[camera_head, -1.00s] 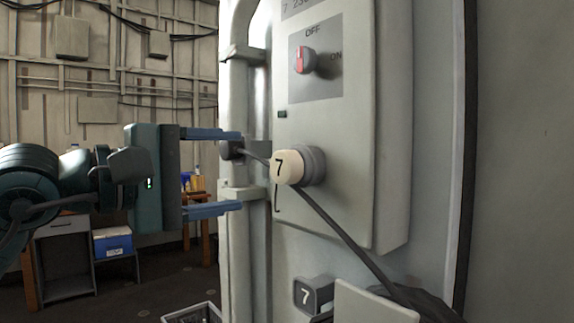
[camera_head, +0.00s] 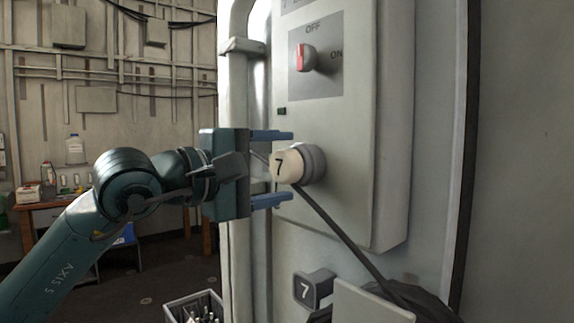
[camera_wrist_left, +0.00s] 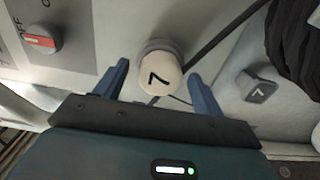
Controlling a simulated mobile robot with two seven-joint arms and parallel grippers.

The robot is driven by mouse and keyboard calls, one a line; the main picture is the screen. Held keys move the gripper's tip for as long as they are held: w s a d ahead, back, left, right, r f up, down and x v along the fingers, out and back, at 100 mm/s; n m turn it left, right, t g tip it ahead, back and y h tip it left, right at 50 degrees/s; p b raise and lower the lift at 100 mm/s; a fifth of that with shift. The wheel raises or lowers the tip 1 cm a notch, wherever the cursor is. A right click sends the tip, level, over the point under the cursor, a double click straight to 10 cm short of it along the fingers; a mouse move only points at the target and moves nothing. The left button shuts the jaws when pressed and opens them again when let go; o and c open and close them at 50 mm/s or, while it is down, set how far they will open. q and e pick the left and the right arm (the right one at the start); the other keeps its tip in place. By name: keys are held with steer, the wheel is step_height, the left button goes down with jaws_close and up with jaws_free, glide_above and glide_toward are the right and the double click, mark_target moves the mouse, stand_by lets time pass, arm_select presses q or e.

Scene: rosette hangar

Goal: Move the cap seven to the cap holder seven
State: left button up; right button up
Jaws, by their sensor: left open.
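Cap seven (camera_head: 287,164) is a cream cap marked 7, seated on a grey round socket (camera_head: 314,163) on the front of the grey panel box. My left gripper (camera_head: 290,168) is open, with one blue finger above the cap and one below it in the head view. In the left wrist view, cap seven (camera_wrist_left: 160,76) sits between and just beyond the open fingers (camera_wrist_left: 158,80). Cap holder seven (camera_head: 312,289) is a dark grey piece marked 7, lower on the panel, and appears empty. It also shows at the right of the left wrist view (camera_wrist_left: 259,88). My right gripper is not seen.
A red switch (camera_head: 304,58) marked OFF and ON sits above the cap. A dark cable (camera_head: 345,238) slopes from beside the cap to a dark bundle at lower right. A crate of bottles (camera_head: 195,306) stands at lower left.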

mark_target(279, 168)
arm_select(q)
steer(key=shift+b, duration=0.65)
stand_by(0.8)
steer(key=c, duration=1.3)
steer(key=shift+s+a+f, duration=0.1)
steer(key=shift+a, duration=0.05)
steer(key=shift+s+a+b, duration=0.35)
steer(key=shift+a+b, duration=0.05)
steer(key=shift+a, duration=0.05)
steer(key=shift+b+v, duration=0.75)
steer(key=shift+v, duration=0.55)
steer(key=shift+b+v, duration=0.45)
steer(key=shift+v, duration=0.55)
